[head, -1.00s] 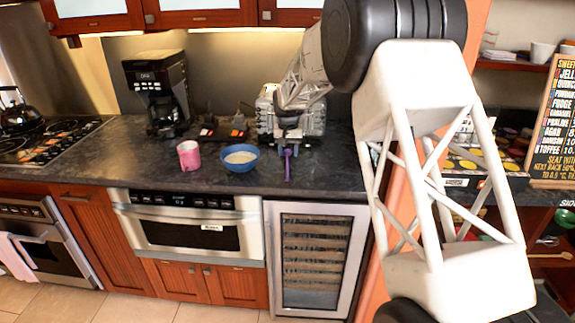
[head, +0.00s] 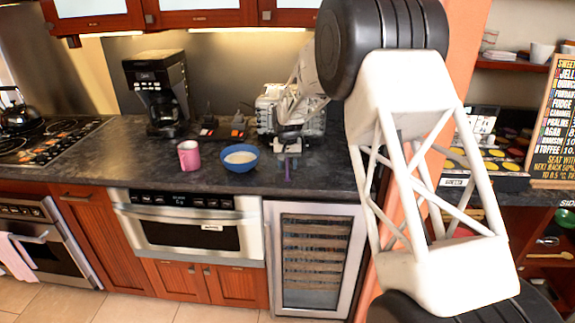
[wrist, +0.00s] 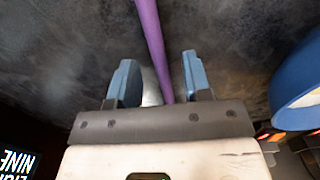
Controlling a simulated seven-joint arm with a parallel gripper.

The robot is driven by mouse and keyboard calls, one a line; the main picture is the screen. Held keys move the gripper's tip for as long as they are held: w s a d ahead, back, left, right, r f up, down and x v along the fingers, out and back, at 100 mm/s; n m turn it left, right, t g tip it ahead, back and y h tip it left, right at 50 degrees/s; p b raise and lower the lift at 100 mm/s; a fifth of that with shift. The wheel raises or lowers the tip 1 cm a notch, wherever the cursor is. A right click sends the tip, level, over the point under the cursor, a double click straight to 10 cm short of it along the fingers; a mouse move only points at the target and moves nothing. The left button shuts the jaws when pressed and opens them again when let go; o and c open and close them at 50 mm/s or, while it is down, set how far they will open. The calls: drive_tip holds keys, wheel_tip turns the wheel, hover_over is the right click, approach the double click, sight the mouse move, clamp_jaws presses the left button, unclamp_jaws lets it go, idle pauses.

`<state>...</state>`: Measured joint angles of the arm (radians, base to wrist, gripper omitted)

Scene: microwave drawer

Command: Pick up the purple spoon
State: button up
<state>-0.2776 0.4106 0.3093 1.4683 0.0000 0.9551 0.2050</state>
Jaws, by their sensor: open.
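The purple spoon (head: 288,170) lies on the dark countertop (head: 330,182) to the right of the blue bowl. In the wrist view the spoon's purple handle (wrist: 150,35) runs down between the two blue fingers of my gripper (wrist: 156,80). The fingers are apart, one on each side of the handle, with a gap on both sides. In the head view my gripper (head: 288,147) is above the far part of the spoon and hides it. The spoon's other end is mostly hidden behind the gripper body in the wrist view.
A blue bowl (head: 240,167) with pale contents stands left of the spoon; its side shows in the wrist view (wrist: 298,85). A pink mug (head: 189,163) is further left. The counter's front edge is near.

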drive_tip(key=shift+f, duration=0.45)
clamp_jaws()
idle(0.3)
